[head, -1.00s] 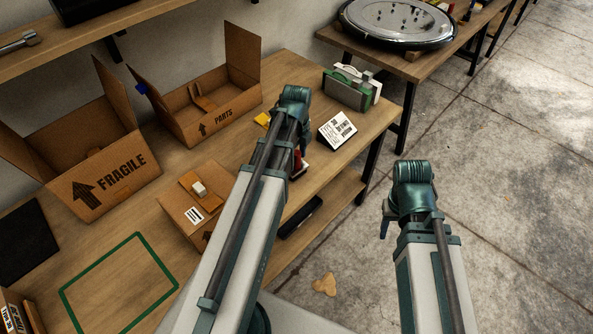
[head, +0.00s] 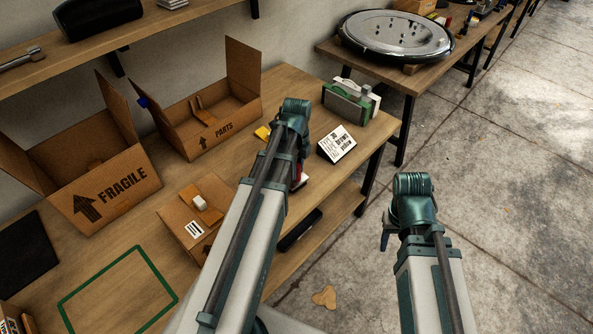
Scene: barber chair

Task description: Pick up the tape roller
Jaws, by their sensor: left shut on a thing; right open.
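My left gripper (head: 299,166) is over the workbench, mostly hidden behind its own wrist. It is shut on a red thing (head: 297,178), of which only a small piece shows beside the wrist. This may be the tape roller, but too little shows to be sure. I cannot tell whether it touches the bench. My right gripper (head: 385,239) hangs over the floor, right of the bench, open and empty.
A green outline (head: 98,280) marks free bench.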

